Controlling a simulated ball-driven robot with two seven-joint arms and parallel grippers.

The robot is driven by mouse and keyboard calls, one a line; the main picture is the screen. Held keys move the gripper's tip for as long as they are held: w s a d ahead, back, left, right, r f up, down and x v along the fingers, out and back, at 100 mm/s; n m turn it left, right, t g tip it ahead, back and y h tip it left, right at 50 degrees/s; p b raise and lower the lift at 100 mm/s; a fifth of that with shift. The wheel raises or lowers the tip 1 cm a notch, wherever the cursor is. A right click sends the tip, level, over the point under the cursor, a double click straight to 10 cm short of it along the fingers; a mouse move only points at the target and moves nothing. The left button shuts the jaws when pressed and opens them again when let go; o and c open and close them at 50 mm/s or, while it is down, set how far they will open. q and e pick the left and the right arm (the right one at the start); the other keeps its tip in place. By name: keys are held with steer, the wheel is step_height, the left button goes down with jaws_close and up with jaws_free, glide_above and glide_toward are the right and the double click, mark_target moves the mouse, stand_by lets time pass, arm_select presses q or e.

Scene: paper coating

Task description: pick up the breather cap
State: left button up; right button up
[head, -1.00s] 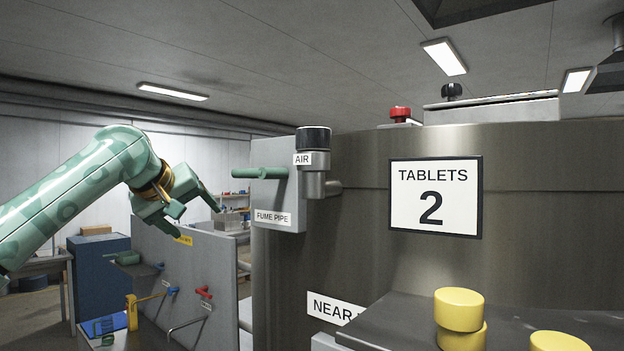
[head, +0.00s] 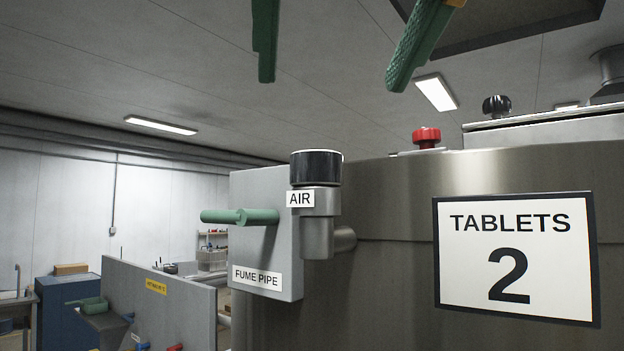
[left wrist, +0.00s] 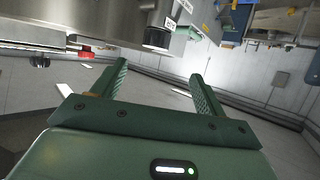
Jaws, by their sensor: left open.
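The breather cap (head: 316,168) is a black ribbed cap with a pale rim. It sits upright on a grey metal air pipe (head: 318,236) labelled AIR, at the side of a big steel drum. It also shows upside down in the left wrist view (left wrist: 158,38), beyond the fingertips and roughly in line with the gap between them. My left gripper (head: 332,84) is open and empty. Its two green fingers hang at the top of the head view, apart from the cap and above it in the picture. My right gripper is not in view.
A grey box (head: 268,190) labelled FUME PIPE, with a green handle (head: 240,217), stands just left of the cap. The steel drum (head: 400,220) with a TABLETS 2 sign fills the right. A red knob (head: 427,137) and a black knob (head: 496,105) are on top.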

mark_target(321, 153)
arm_select(q)
steer(key=p+x, duration=0.1)
steer(key=x, duration=0.9)
steer(key=shift+w, duration=0.1)
steer(key=shift+w+p, duration=0.15)
steer(key=shift+p, duration=0.25)
steer(key=x, duration=0.1)
steer(key=p+x, duration=0.2)
steer(key=x, duration=0.1)
steer(key=shift+w+d+f, duration=0.1)
steer(key=shift+w+d, duration=0.05)
steer(key=shift+d, duration=0.25)
steer(key=shift+w+a+f, duration=0.1)
steer(key=shift+w, duration=0.2)
steer(key=shift+s, duration=0.35)
steer(key=c, duration=1)
steer(key=shift+c, duration=0.4)
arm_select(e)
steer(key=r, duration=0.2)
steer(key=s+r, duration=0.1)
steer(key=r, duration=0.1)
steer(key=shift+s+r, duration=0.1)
